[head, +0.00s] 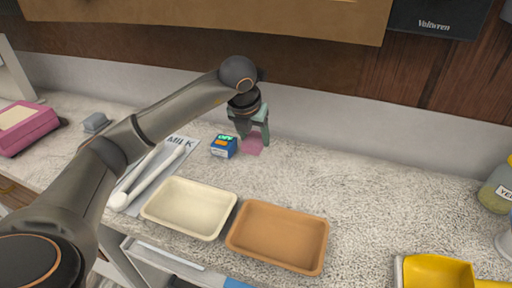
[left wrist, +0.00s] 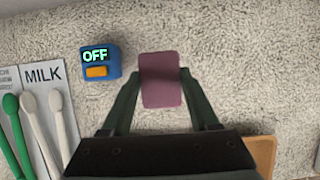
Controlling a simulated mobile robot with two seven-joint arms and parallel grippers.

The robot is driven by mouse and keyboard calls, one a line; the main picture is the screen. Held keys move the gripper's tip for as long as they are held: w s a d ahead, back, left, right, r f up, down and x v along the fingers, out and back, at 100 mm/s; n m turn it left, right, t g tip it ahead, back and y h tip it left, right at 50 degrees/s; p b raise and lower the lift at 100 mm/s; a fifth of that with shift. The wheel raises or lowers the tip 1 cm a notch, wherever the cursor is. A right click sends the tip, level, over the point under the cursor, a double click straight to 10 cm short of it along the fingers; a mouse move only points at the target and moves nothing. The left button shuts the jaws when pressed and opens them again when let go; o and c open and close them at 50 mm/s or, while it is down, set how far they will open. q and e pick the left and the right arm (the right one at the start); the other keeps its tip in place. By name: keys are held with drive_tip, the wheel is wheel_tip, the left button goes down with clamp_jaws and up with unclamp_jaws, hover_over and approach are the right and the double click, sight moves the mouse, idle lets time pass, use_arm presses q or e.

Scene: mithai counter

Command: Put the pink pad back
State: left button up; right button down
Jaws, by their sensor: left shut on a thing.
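The pink pad (head: 253,145) is a small flat rectangle at the back of the counter, to the right of the blue box. It also shows in the left wrist view (left wrist: 161,80) between the fingers. My left gripper (head: 252,138) points down and is shut on the pad by its two long sides. I cannot tell whether the pad touches the counter. My right gripper is in neither view.
A blue box (head: 223,146) reading OFF stands close to the left of the pad. A MILK sheet (head: 130,190) with utensils, a cream tray (head: 188,208) and an orange tray (head: 278,236) lie nearer. The counter to the right is clear up to a yellow scoop (head: 437,272).

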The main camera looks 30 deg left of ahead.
sight(256, 160)
use_arm(q)
drive_tip(key=w+f, duration=0.1)
drive_tip(key=w+a+f, duration=0.1)
drive_tip(key=w+f, duration=0.1)
drive_tip(key=f, duration=0.1)
drive_tip(key=shift+a, duration=0.25)
drive_tip(key=shift+f+p, duration=0.35)
drive_tip(key=shift+f, duration=1.15)
drive_tip(key=o, duration=1.2)
drive_tip(key=shift+f, duration=0.1)
drive_tip(key=shift+r, duration=0.25)
drive_tip(key=v, duration=1.2)
drive_tip(key=shift+f+b, duration=0.1)
drive_tip(key=shift+b, duration=0.2)
